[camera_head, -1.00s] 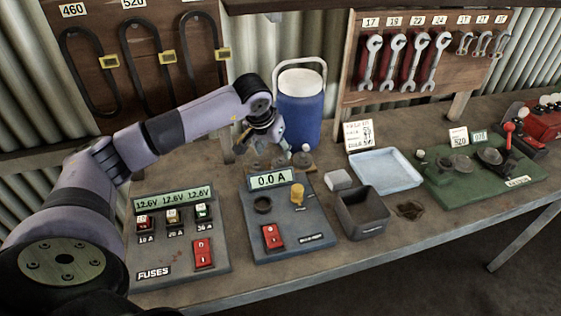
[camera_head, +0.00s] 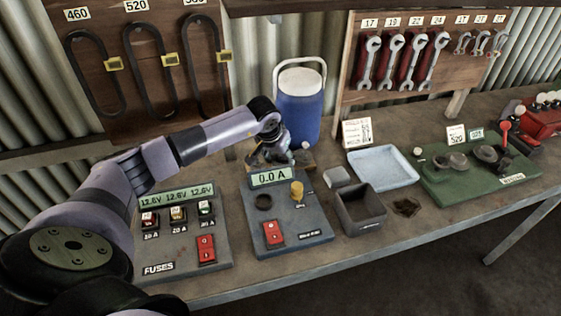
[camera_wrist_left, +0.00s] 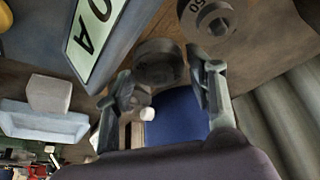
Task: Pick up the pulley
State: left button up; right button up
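My left gripper (camera_head: 270,158) is low over a small wooden board behind the grey 0.0 A meter box (camera_head: 290,222). In the left wrist view its fingers (camera_wrist_left: 165,84) are apart with nothing held. A dark round pulley-like piece (camera_wrist_left: 158,62) lies just past the fingertips, between their lines. A second round grey piece with a hole, marked 50 (camera_wrist_left: 212,20), sits on the wood to the right of it. Another dark shape lies by the left finger and is partly hidden. I cannot tell which piece is the pulley. My right gripper is not in view.
The blue cooler (camera_head: 299,112) stands close behind the gripper. The fuse box (camera_head: 183,240) is to the left. A dark open bin (camera_head: 361,212), a pale tray (camera_head: 384,168) and a green board (camera_head: 478,180) are to the right. Wrenches hang behind.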

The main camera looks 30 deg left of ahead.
pick_arm(q)
jog(key=c, duration=0.8)
jog(key=shift+r, duration=0.1)
notch_tip(320, 180, up, 20)
jog(key=b, duration=0.4)
